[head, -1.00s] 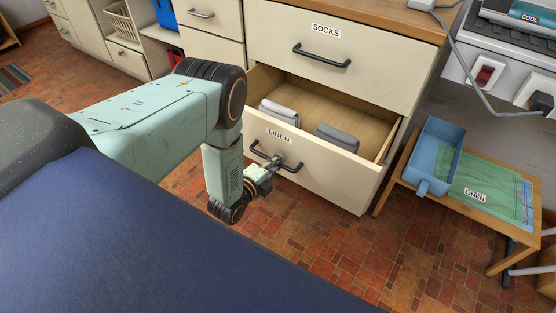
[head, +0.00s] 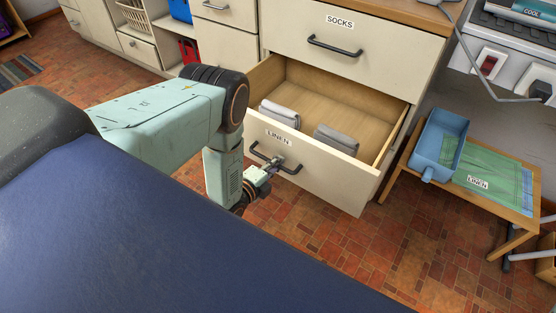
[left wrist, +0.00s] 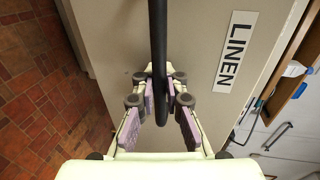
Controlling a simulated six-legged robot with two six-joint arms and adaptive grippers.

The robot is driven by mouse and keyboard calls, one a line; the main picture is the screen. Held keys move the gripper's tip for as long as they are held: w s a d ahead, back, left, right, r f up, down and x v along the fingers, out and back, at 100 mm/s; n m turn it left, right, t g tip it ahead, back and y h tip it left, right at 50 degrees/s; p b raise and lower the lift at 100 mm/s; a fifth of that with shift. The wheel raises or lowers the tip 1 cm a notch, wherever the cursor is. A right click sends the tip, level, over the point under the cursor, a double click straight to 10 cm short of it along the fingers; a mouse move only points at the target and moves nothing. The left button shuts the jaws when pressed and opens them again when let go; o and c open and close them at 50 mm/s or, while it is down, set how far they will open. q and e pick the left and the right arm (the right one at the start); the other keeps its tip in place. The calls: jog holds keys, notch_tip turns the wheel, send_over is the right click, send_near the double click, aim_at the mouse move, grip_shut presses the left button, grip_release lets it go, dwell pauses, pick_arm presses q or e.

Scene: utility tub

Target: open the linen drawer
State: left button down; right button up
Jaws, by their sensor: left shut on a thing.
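The linen drawer (head: 312,173) is pulled out from the cabinet, with its LINEN label on the front. Two folded grey cloths (head: 336,140) lie inside it on the bare wooden bottom. In the left wrist view the two fingers of my left gripper (left wrist: 161,112) are shut on the handle (left wrist: 158,45), beside the LINEN label (left wrist: 236,52). My right gripper is not in view.
The shut SOCKS drawer (head: 345,50) is directly above. To the right, a low wooden table (head: 400,178) carries a blue tub (head: 440,147) and a green mat (head: 495,185) labelled LINEN. Tiled floor is free in front of the drawer.

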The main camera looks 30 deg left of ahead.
pick_arm(q)
jog(key=shift+s+r, duration=0.2)
jog(key=shift+s, duration=0.05)
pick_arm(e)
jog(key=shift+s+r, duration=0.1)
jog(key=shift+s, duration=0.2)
pick_arm(q)
jog(key=shift+s+a, duration=0.1)
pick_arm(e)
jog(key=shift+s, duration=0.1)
pick_arm(q)
jog(key=c, duration=1.4)
grip_release()
jog(key=shift+f, duration=0.1)
jog(key=shift+s, duration=0.15)
jog(key=v, duration=1.2)
